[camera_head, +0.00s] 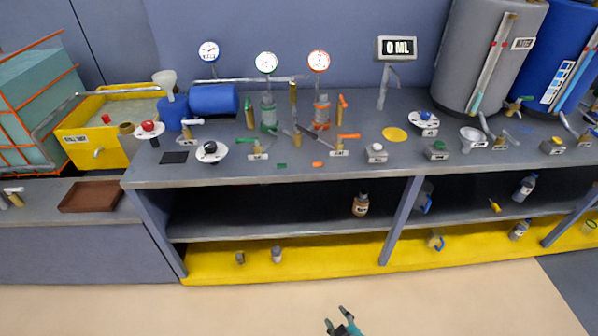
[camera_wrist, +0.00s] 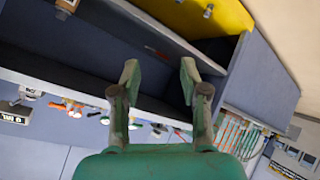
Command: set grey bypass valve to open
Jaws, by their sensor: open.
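My gripper (camera_head: 345,322) is at the bottom edge of the head view, out over the floor in front of the bench. It is open and empty, and well apart from the bench. In the wrist view its two fingers (camera_wrist: 159,72) stand apart with only the bench front and dark shelf space beyond them. A small brass valve with a pale grey handle (camera_head: 192,122) stands on the bench top beside the blue drum; it may be the grey bypass valve. No readable label confirms this, and its setting cannot be told.
The bench top (camera_head: 330,165) also bears orange- and green-handled valves, a red knob (camera_head: 149,127), a black knob (camera_head: 210,148) and a grey button box (camera_head: 376,152). Gauges (camera_head: 266,63) rise behind. A large grey tank (camera_head: 485,60) stands at right. The floor (camera_head: 250,308) in front is clear.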

